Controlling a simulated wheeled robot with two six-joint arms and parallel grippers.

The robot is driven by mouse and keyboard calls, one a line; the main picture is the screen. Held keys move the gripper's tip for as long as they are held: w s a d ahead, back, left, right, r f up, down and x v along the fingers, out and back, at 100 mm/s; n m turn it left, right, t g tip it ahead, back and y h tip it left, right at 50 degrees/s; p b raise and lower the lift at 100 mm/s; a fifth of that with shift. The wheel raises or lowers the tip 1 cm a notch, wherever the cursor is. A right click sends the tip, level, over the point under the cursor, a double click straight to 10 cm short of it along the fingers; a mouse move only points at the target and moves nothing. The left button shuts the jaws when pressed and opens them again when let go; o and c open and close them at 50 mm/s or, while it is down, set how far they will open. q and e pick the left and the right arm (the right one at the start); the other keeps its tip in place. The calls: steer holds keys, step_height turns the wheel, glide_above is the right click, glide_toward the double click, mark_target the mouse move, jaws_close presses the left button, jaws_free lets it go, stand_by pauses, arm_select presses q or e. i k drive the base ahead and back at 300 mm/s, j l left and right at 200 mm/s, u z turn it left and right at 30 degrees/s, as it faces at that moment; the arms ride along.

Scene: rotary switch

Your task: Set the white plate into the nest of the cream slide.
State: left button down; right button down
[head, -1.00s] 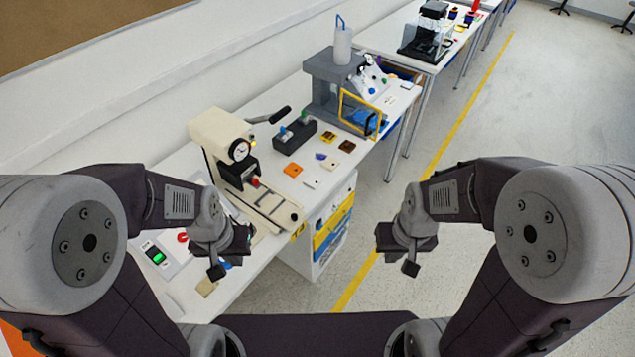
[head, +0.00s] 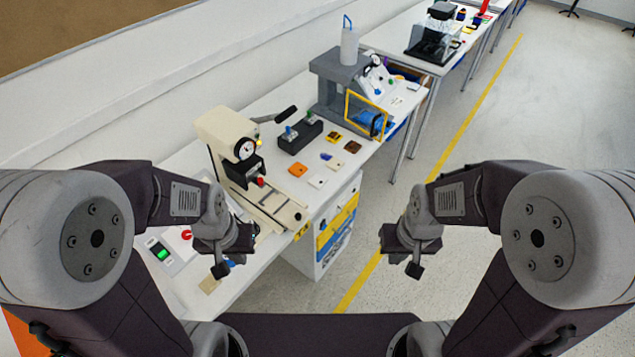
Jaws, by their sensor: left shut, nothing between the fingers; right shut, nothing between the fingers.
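A small white plate (head: 317,181) lies flat on the white bench, right of the cream press. A second small whitish piece (head: 334,168) lies just behind it; I cannot tell which is the plate meant. The cream slide (head: 268,204) runs out from the foot of the cream press (head: 224,135) toward the bench's front edge. Its nest is too small to make out clearly. My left gripper (head: 220,270) is shut and empty, in front of the slide near the bench's front edge. My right gripper (head: 414,270) is shut and empty, over the floor right of the bench.
Orange (head: 298,170), blue, yellow and brown (head: 352,147) pieces lie near the white plate. A dark switch box (head: 300,137) and a grey machine with a yellow frame (head: 365,115) stand behind. A control panel with a green button (head: 162,254) is at the left. Floor at right is clear.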

mark_target(290, 214)
steer(key=i+l, duration=0.55)
steer(key=i+l+u, duration=0.1)
steer(key=i+l, duration=0.45)
steer(key=l, duration=0.15)
